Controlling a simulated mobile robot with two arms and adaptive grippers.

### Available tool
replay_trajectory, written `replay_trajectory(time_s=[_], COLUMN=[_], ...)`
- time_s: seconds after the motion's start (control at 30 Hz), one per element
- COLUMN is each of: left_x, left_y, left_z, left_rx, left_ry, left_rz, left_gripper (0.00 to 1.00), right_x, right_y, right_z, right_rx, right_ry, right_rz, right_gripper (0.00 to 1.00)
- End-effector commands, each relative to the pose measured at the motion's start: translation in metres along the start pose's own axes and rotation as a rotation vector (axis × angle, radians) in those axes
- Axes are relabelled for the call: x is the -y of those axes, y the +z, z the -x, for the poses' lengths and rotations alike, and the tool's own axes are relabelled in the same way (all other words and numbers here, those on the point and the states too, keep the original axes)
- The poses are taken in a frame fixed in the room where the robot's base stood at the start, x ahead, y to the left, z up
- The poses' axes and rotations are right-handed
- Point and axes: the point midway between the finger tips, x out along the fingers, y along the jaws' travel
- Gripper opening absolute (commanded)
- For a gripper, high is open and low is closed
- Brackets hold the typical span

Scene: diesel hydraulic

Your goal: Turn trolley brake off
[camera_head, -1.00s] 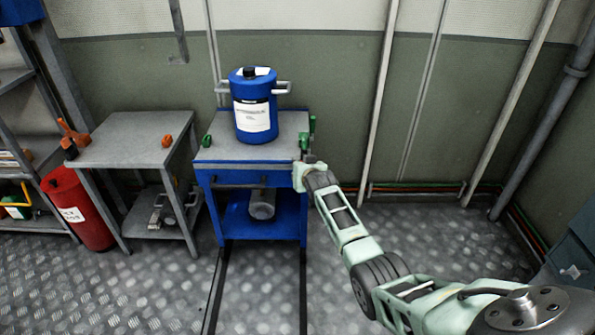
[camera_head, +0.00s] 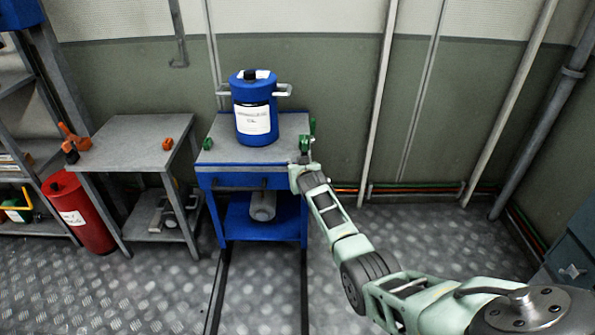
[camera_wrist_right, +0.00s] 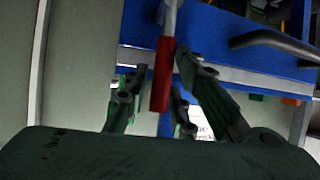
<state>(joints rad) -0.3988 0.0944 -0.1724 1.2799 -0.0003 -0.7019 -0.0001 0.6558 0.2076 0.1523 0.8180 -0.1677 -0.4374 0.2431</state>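The blue trolley (camera_head: 245,179) stands against the wall with a grey top. My right gripper (camera_head: 304,148) is at the trolley's right front corner, small and partly hidden by its own wrist in the head view. In the right wrist view, a red handle (camera_wrist_right: 162,78) on a metal stem, likely the brake lever, lies between the spread fingers of my right gripper (camera_wrist_right: 160,75). Gaps show on both sides of it. The fingers look open, and I cannot tell whether any finger touches the handle. My left gripper is in neither view.
A blue canister (camera_head: 256,110) with side handles stands on the trolley. A grey cylinder (camera_head: 262,206) lies on its lower shelf. A grey table (camera_head: 130,140) and a red cylinder (camera_head: 80,212) are at left. The floor (camera_head: 425,230) right of the trolley is clear.

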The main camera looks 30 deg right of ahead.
Motion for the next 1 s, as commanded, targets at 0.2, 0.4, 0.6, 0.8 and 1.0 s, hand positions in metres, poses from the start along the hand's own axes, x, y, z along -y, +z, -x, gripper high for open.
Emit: replay_trajectory(time_s=[0.2,0.4,0.6,0.8,1.0], left_x=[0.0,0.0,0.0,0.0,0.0], left_y=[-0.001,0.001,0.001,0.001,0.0], left_z=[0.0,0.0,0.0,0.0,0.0], left_rx=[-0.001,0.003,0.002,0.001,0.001], left_ry=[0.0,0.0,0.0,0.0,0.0], left_rz=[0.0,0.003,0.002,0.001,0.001], left_gripper=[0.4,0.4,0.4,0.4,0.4], right_x=[0.001,0.002,0.002,0.002,0.002], right_y=[0.0,0.0,0.001,0.001,0.001], right_z=[0.0,0.001,0.011,0.035,0.066], right_rx=[-0.001,-0.001,-0.002,-0.002,-0.002], right_ry=[-0.002,-0.003,-0.003,-0.004,-0.003], right_rz=[-0.004,-0.006,-0.006,-0.006,-0.006], right_gripper=[0.34,0.34,0.34,0.34,0.34])
